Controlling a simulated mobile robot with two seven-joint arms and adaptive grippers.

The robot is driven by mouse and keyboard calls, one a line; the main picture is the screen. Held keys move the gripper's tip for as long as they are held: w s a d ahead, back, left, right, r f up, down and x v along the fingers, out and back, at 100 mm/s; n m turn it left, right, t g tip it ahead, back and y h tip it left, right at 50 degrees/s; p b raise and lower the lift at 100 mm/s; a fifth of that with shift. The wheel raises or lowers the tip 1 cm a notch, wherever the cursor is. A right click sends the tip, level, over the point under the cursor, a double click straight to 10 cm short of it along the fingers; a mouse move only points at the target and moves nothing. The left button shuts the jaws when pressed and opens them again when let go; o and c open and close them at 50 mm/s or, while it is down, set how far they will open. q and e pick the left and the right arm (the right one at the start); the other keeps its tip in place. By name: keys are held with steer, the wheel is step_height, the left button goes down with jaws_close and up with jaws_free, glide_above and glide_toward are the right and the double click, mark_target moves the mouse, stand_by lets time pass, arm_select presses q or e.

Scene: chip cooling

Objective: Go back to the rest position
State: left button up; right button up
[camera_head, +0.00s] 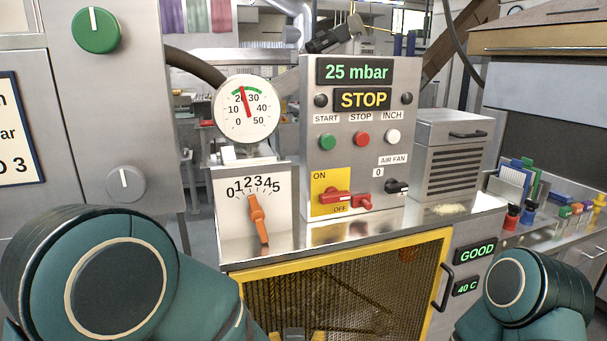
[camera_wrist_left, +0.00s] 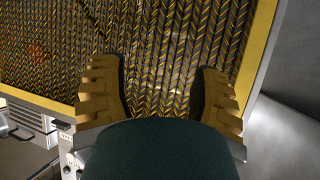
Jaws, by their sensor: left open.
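My left gripper (camera_wrist_left: 160,85) shows in the left wrist view with its two ridged yellow-brown fingers spread apart and nothing between them. Beyond the fingers is the yellow-framed mesh guard (camera_wrist_left: 165,45). The gap between fingers and mesh is hard to judge. In the head view the same mesh guard (camera_head: 340,290) is under the steel counter, and only a bit of gripper shows at the bottom edge. My teal arm links fill both lower corners. My right gripper is out of view.
A control box (camera_head: 350,150) reads 25 mbar and STOP. Beside it are a round gauge (camera_head: 246,108) and an orange lever (camera_head: 258,220) on a 0 to 5 scale. A vented metal box (camera_head: 450,155) stands at right. Panels read GOOD (camera_head: 476,253) and 40 C (camera_head: 467,288).

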arm_select(q)
steer(key=s+a+f+g+h, duration=0.1)
steer(key=s+a+f+g, duration=0.15)
steer(key=f, duration=0.45)
steer(key=s+a+f+g+h, duration=0.1)
steer(key=s+a+f+g, duration=0.15)
steer(key=f, duration=0.45)
steer(key=s+a+f+g+h, duration=0.1)
steer(key=s+f+g, duration=0.2)
steer(key=s, duration=0.3)
steer(key=s+a+f+n+g+h, duration=0.1)
steer(key=s+a+f+g, duration=0.1)
steer(key=s+f, duration=0.3)
steer(key=shift+s+a+f+g, duration=0.3)
steer(key=shift+s+f+g, duration=0.1)
steer(key=shift+g, duration=0.1)
steer(key=shift+w, duration=0.1)
stand_by(2.8)
